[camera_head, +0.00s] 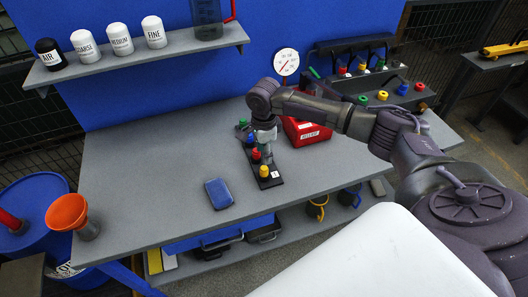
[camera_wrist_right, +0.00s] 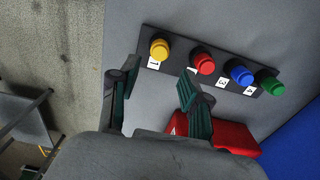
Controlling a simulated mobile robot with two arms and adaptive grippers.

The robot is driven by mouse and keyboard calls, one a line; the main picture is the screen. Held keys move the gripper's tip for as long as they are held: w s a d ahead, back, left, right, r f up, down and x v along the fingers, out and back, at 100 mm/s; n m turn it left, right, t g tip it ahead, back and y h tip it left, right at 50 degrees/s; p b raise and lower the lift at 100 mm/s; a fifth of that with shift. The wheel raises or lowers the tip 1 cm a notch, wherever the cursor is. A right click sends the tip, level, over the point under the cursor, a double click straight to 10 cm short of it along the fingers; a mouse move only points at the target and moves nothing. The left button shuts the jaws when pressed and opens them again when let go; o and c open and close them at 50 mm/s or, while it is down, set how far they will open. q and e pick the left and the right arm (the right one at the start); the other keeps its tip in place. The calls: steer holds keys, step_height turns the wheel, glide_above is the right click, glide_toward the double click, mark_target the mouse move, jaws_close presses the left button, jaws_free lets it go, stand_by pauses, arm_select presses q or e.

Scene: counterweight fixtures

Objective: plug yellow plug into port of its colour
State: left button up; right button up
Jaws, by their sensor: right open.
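The yellow plug (camera_head: 263,171) stands upright at the near end of a black strip (camera_head: 275,183) on the grey bench. A red plug (camera_head: 256,155), a blue plug (camera_head: 251,138) and a green plug (camera_head: 243,122) stand behind it in a row. My right gripper (camera_head: 265,138) is over the bench near the far part of the strip. In the right wrist view my right gripper (camera_wrist_right: 155,88) is open and empty, and the yellow plug (camera_wrist_right: 160,48) shows beyond its fingertips, apart from them. My left gripper is out of view.
A red box (camera_head: 306,131) stands right of the strip. Coloured round parts, including a yellow one (camera_head: 382,95), sit at the back right; I cannot tell whether they are ports. A blue flat object (camera_head: 218,193) lies left of the strip.

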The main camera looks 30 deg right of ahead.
mark_target(264, 168)
step_height(264, 168, down, 4)
steer(key=b, duration=0.4)
steer(key=shift+f+b, duration=0.25)
steer(key=shift+b, duration=0.1)
steer(key=shift+s+f, duration=0.1)
steer(key=shift+f, duration=2)
steer(key=shift+c, duration=0.3)
jaws_close()
